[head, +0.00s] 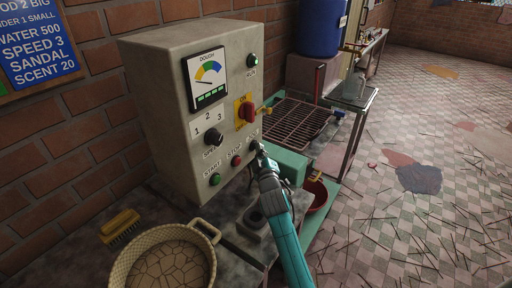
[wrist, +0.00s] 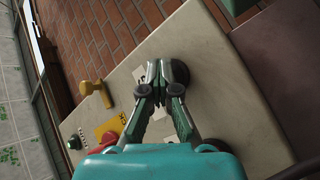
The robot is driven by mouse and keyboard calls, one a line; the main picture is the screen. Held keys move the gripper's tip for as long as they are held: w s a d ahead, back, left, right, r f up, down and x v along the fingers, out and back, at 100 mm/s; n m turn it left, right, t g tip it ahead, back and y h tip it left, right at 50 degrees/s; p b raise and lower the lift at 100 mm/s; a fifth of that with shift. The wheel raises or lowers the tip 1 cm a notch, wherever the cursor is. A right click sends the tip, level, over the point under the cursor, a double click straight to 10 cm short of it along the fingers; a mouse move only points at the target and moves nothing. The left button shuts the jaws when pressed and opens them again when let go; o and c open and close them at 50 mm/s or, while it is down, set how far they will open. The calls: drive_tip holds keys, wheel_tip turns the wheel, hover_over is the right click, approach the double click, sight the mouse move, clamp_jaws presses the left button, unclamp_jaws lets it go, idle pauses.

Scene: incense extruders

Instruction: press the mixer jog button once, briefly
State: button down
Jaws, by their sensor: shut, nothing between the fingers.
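The grey mixer control box (head: 165,95) stands against the brick wall, its panel facing my arm. The dark jog button (head: 254,146) sits at the panel's lower right, under a partly readable label, mostly covered by my gripper. My gripper (head: 259,151) is shut and empty, its tips at or just in front of this button. In the wrist view the shut fingertips (wrist: 160,70) point at the panel face (wrist: 215,60). A dark round part shows right beside them, probably the button. I cannot tell whether the tips touch it or whether it is pushed in.
Nearby on the panel are the red stop button (head: 236,160), green start button (head: 215,179), black speed knob (head: 213,137) and red rotary switch (head: 247,111). A yellow handle (wrist: 93,90) sticks out beside the box.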

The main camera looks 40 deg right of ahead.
drive_tip(key=shift+s, duration=0.15)
idle(0.6)
drive_tip(key=shift+s+d, duration=0.3)
drive_tip(key=shift+s, duration=0.4)
drive_tip(key=s, duration=0.1)
drive_tip(key=s+d, duration=0.1)
drive_tip(key=s, duration=0.2)
drive_tip(key=shift+s+d, duration=0.35)
drive_tip(key=shift+s, duration=0.05)
idle(0.4)
